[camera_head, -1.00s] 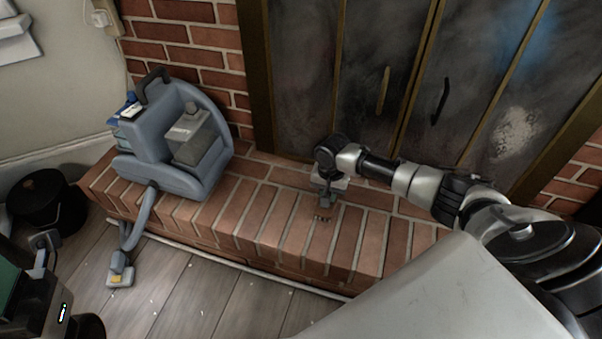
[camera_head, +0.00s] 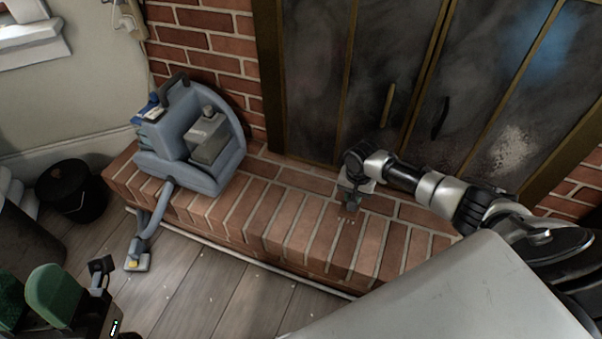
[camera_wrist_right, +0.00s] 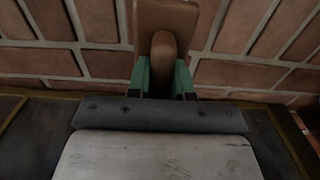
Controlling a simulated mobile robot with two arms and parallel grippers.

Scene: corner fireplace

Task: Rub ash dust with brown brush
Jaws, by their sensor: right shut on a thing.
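A brown brush (camera_wrist_right: 165,22) shows in the right wrist view. My right gripper (camera_wrist_right: 165,78), with green fingers, is shut on its rounded handle. In the head view my right gripper (camera_head: 352,198) points down at the brick hearth near the fireplace doors; the brush is too small to make out there. Small pale specks (camera_head: 347,219), perhaps ash dust, lie on the bricks just in front of the gripper. I cannot tell whether the brush touches them. A whitish patch (camera_head: 510,148) marks the right door glass.
A blue-grey vacuum cleaner (camera_head: 190,145) stands on the hearth (camera_head: 245,215) to the left, its hose reaching the floor. A black bucket (camera_head: 72,190) stands on the wooden floor. Green items (camera_head: 50,295) are at bottom left. Hearth bricks between vacuum and gripper are clear.

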